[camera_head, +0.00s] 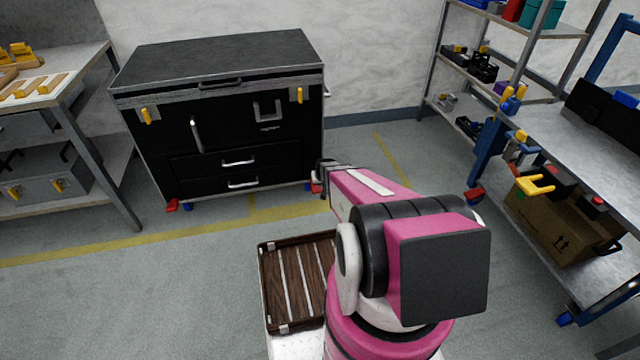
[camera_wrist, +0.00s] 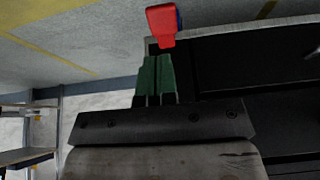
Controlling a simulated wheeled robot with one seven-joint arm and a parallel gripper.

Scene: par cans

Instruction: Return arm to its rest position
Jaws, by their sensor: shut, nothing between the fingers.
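My gripper (camera_wrist: 158,78) shows in the wrist view with its two green fingers close together, shut and empty. In the head view my pink arm reaches away from me toward the black cabinet (camera_head: 235,105). The gripper itself is mostly hidden there behind the arm's far end, by the cabinet's lower right corner. In the wrist view, which looks upside down, a red caster (camera_wrist: 160,25) of the cabinet appears just beyond the fingertips. I cannot tell whether they touch. The dark cabinet side (camera_wrist: 250,65) fills the right of that view.
A brown slatted tray (camera_head: 297,308) lies just left of my arm's base. A workbench (camera_head: 75,70) stands at the left. A metal table (camera_head: 570,140) with a cardboard box (camera_head: 555,222) below and a shelf rack (camera_head: 520,45) stand at the right. Floor between them is clear.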

